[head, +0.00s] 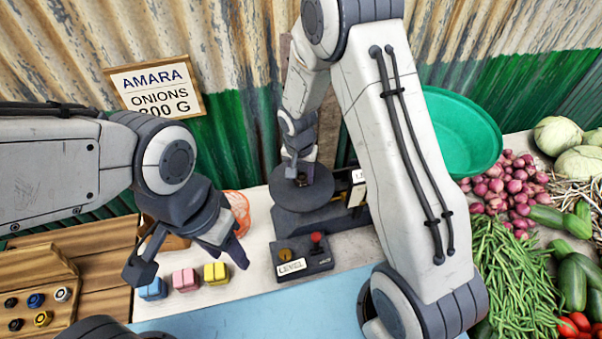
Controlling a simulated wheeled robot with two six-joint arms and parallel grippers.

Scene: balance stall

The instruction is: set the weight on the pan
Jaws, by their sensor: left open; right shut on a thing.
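The balance's dark grey round pan (318,192) is in the middle of the head view, on a dark base. My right gripper (301,168) reaches down over the pan from above. It is shut on a small dark weight (302,180), mostly hidden by the fingers. The weight is over the pan; I cannot tell whether it touches it. My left gripper (192,264) is open and empty, left of the balance, over the counter near the coloured blocks.
A wooden weight rack (62,283) with several coloured knobs is at lower left. Blue (153,290), pink (185,280) and yellow (215,273) blocks stand near my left gripper. A LEVEL box (301,262) with a red knob fronts the balance. A green bowl (465,130) and vegetables are right.

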